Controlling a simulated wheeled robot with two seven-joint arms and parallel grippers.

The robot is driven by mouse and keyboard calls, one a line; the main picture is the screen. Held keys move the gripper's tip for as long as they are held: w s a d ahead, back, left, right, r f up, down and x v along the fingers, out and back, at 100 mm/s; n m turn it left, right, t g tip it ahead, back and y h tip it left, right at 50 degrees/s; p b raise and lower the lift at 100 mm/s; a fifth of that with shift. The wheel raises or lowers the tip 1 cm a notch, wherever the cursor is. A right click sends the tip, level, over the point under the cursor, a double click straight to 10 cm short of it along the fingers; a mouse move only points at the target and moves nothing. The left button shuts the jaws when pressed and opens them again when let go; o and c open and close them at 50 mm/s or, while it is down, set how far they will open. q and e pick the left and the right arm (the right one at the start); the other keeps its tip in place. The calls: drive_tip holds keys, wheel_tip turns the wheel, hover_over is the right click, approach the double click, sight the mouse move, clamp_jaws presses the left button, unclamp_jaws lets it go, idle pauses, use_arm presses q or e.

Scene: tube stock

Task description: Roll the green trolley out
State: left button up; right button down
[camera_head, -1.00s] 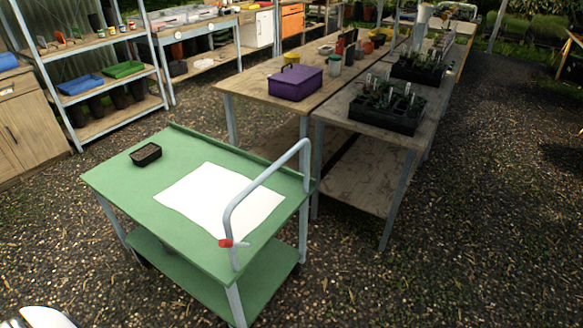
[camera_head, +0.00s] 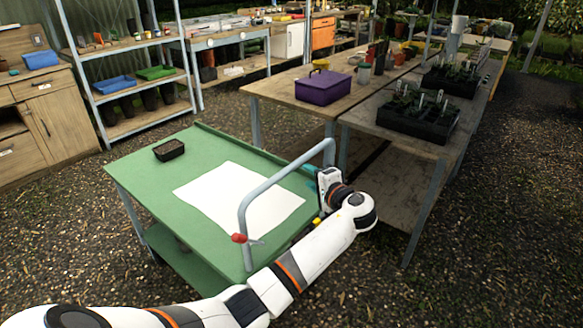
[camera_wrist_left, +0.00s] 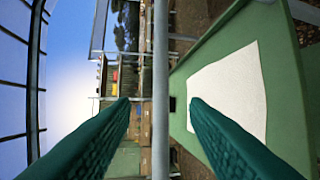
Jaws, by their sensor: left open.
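The green trolley (camera_head: 140,182) stands on the gravel, a white sheet (camera_head: 245,198) and a small black tray (camera_head: 169,149) on its top. Its grey bent-tube handle (camera_head: 243,215) rises at the near right end and carries a red-tipped lever (camera_head: 239,238) low on the near side. My left gripper (camera_head: 313,171) is at the far, right-hand part of the handle. In the left wrist view its two green fingers (camera_wrist_left: 160,102) are open, with the handle tube (camera_wrist_left: 160,55) running between them in the picture. I cannot tell whether they touch it. My right gripper is not in view.
Wooden benches (camera_head: 285,86) with a purple box (camera_head: 323,87) and black plant trays (camera_head: 418,112) stand close behind and right of the trolley. Shelving (camera_head: 128,88) and a wooden cabinet (camera_head: 62,125) stand at the left. Gravel (camera_head: 500,230) is free at the right.

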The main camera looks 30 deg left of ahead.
sight(296, 168)
use_arm(q)
drive_tip(key=x, duration=1.1)
drive_tip(key=shift+w+a+f, duration=0.15)
drive_tip(key=shift+a, duration=0.05)
drive_tip(key=shift+c, duration=0.4)
clamp_jaws()
